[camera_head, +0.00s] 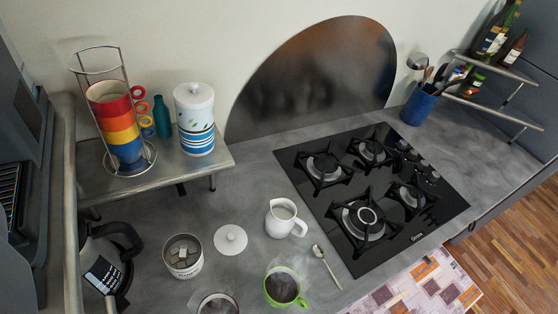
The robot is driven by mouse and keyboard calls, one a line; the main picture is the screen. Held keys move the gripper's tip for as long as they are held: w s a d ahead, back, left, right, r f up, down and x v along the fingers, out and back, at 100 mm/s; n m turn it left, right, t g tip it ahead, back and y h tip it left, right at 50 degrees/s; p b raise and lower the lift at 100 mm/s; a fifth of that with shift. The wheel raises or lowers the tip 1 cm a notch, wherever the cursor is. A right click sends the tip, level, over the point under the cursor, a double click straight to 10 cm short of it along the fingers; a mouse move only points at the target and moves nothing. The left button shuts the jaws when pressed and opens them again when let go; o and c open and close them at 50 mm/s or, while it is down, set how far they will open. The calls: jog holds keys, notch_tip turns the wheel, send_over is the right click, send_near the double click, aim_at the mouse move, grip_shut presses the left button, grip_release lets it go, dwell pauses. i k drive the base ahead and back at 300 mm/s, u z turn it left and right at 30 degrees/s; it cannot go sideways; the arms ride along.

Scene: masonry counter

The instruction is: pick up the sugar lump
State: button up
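An open round tin (183,268) stands on the grey counter at the lower left. Pale blocks that look like sugar lumps (182,249) lie inside it, seen from above. The single lumps are small and hard to tell apart. A round white lid (230,240) with a knob lies on the counter to the right of the tin. My gripper does not show in this view.
Around the tin are a white jug (283,220), a green cup (283,287) with dark drink, a spoon (325,265), a cut-off round vessel (218,304) and a kettle (110,262). A raised shelf (190,172) holds stacked mugs and a canister. A gas hob (365,190) lies right.

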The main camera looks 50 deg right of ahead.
aim_at(183, 252)
jog(key=z, duration=0.2)
jog(key=k, duration=0.9)
jog(key=z, duration=0.35)
